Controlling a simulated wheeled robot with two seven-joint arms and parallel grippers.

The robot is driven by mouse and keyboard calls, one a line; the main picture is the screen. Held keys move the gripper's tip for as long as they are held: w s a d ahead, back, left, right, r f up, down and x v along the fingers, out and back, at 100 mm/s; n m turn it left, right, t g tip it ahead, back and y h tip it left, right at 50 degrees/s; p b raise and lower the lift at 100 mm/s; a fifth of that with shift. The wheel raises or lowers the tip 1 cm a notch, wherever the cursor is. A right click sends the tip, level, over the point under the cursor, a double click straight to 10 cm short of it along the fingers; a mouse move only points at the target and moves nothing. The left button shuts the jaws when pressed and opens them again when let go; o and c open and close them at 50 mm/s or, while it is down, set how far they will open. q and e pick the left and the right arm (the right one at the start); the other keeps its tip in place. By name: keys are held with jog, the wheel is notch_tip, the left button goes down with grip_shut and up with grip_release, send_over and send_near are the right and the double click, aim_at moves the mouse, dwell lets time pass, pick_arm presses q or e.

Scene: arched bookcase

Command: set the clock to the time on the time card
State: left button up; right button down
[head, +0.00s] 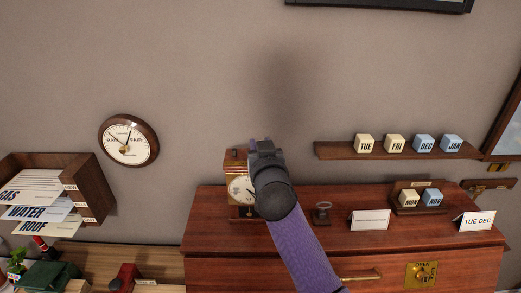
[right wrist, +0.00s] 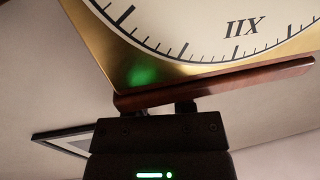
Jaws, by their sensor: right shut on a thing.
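A wooden mantel clock (head: 239,190) with a pale face and gold surround stands on the reddish wooden cabinet. My right gripper (head: 265,152) is at its top and hides its right part in the head view. In the right wrist view the clock face (right wrist: 205,22) shows close up and upside down, with XII near the clock's top edge. The right gripper (right wrist: 158,106) is shut at that edge; the exact part held is hidden. No clock hands show in the wrist view. A white card (head: 370,219) stands on the cabinet; its print is too small to read. My left gripper is out of view.
Word blocks sit on a wall shelf (head: 400,150) and a block holder (head: 419,208). A "TUE DEC" card (head: 477,221) and a small ring-topped object (head: 321,211) stand on the cabinet (head: 330,242).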

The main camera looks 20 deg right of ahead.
jog(key=shift+c, duration=2.4)
grip_release()
jog(key=shift+a, duration=0.1)
jog(key=s+a, duration=0.1)
jog(key=s, duration=0.8)
jog(key=shift+s, duration=0.4)
jog(key=shift+a, duration=0.1)
